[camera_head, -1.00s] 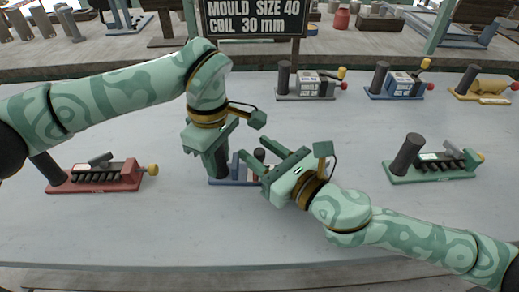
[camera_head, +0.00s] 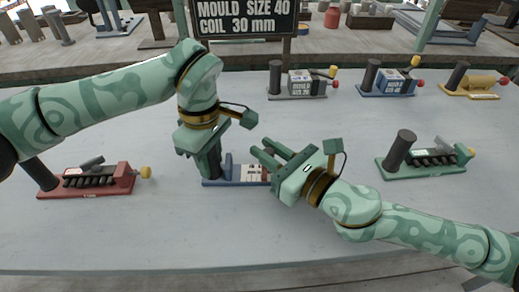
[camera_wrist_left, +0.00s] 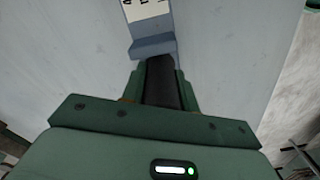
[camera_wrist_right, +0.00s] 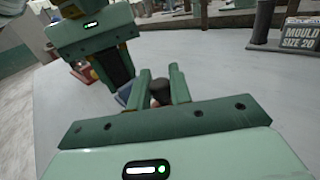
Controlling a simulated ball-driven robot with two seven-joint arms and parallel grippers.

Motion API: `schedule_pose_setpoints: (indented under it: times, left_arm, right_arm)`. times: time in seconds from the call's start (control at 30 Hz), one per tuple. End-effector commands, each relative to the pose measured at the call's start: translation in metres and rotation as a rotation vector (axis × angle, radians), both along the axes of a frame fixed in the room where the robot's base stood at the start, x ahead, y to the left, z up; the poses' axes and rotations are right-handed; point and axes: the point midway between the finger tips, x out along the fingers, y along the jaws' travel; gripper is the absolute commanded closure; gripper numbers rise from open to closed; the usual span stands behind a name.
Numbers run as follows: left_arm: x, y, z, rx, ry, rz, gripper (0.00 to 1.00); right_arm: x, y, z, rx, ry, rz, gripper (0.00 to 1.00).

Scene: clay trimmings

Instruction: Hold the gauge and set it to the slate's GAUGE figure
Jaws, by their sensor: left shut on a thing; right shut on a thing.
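The gauge (camera_head: 224,182) is a blue base with a pale marked scale and a dark upright post, lying in the middle of the table. My left gripper (camera_head: 208,165) points down, shut on the dark post; in the left wrist view the post (camera_wrist_left: 162,82) sits between its fingers. My right gripper (camera_head: 262,156) is at the gauge's right part, shut on a dark knob (camera_wrist_right: 160,92), and hides the gauge's right end. The slate (camera_head: 245,18) stands behind, reading "MOULD SIZE 40" and "COIL 30 mm"; no GAUGE line shows. The scale's figures are too small to read.
A red device (camera_head: 88,184) lies to the left, a green one (camera_head: 425,165) to the right. Grey (camera_head: 297,88), blue (camera_head: 388,85) and yellow (camera_head: 473,85) ones stand along the back. The table's front is clear.

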Motion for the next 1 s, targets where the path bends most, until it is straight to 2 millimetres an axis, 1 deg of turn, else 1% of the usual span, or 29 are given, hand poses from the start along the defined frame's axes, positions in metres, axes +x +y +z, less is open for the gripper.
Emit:
schedule_pose_setpoints:
  times: [0.1, 0.13, 0.17, 0.2, 0.47, 0.57, 0.67, 0.9, 1.0]
  left_arm:
    - [0.000, 0.000, 0.001, 0.000, 0.000, 0.000, 1.00]
    - [0.000, 0.000, 0.000, 0.000, 0.000, 0.000, 1.00]
    - [0.000, 0.000, 0.000, 0.000, 0.000, 0.000, 1.00]
    - [0.000, 0.000, 0.000, 0.000, 0.000, 0.000, 1.00]
    - [0.000, 0.000, 0.000, 0.000, 0.000, 0.000, 1.00]
    - [0.000, 0.000, 0.000, 0.000, 0.000, 0.000, 1.00]
    - [0.000, 0.000, 0.000, 0.000, 0.000, 0.000, 1.00]
    - [0.000, 0.000, 0.000, 0.000, 0.000, 0.000, 1.00]
    - [0.000, 0.000, 0.000, 0.000, 0.000, 0.000, 1.00]
  right_arm:
    - [0.001, 0.000, 0.000, -0.002, -0.003, -0.002, 1.00]
    - [0.001, 0.000, 0.000, -0.002, -0.003, -0.002, 0.74]
    - [0.001, 0.000, 0.000, -0.002, -0.003, -0.002, 0.66]
    - [0.001, 0.000, 0.000, -0.001, -0.002, -0.002, 0.59]
    - [0.000, 0.000, 0.000, -0.001, -0.001, -0.001, 0.59]
    - [-0.005, -0.005, -0.001, -0.002, 0.001, -0.002, 0.59]
    - [-0.017, -0.016, -0.002, -0.004, 0.002, -0.002, 0.59]
    - [-0.061, -0.055, -0.002, -0.004, 0.004, -0.003, 0.59]
    - [-0.074, -0.067, -0.002, -0.004, 0.003, -0.003, 0.59]
